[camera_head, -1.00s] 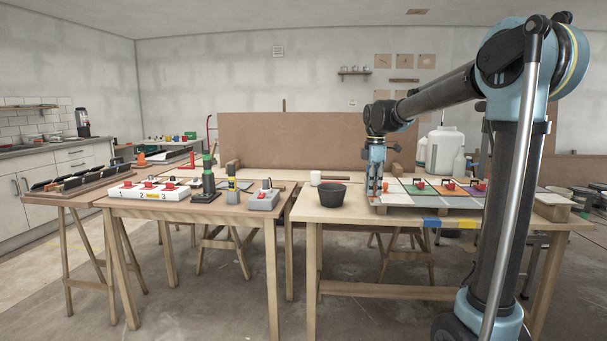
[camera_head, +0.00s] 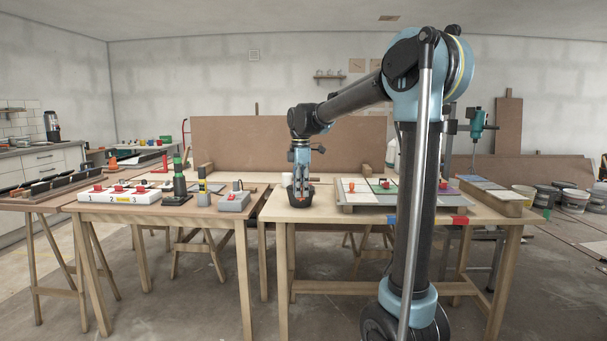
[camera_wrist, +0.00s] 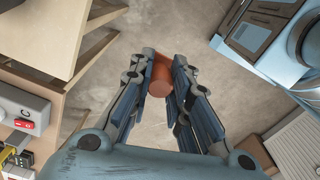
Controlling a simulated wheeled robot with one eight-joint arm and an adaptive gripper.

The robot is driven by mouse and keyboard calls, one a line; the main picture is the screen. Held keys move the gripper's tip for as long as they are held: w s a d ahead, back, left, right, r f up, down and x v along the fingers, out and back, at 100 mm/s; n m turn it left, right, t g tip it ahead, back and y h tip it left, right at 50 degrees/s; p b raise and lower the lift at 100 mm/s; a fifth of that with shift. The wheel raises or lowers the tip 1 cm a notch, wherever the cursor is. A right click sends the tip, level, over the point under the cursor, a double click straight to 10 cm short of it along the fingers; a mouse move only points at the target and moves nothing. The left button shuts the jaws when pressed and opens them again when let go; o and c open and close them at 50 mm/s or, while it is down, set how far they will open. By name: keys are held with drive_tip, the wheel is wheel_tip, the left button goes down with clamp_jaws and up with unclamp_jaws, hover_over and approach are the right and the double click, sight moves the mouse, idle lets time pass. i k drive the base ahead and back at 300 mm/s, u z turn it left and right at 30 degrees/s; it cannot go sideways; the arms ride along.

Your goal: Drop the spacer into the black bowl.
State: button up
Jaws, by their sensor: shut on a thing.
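My gripper (camera_wrist: 160,88) is shut on the spacer (camera_wrist: 161,73), an orange-brown cylinder, in the wrist view. Bare floor shows behind the spacer there. In the head view my gripper (camera_head: 300,190) hangs pointing down in line with the black bowl (camera_head: 312,196), covering its middle. The bowl stands on the right-hand wooden table (camera_head: 275,209). It does not show in the wrist view, and I cannot tell from the head view whether the spacer is over it or in front of it.
A grey tray (camera_head: 360,207) with coloured tiles and small pieces lies to the right of the bowl. A grey box with a red button (camera_head: 234,202) and a white cup (camera_head: 287,179) stand nearby. Upright tools and a numbered white block (camera_head: 120,195) stand on the left-hand table.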

sight(298, 206)
drive_tip(key=u, duration=0.05)
drive_tip(key=i, duration=1)
drive_tip(key=z, duration=0.05)
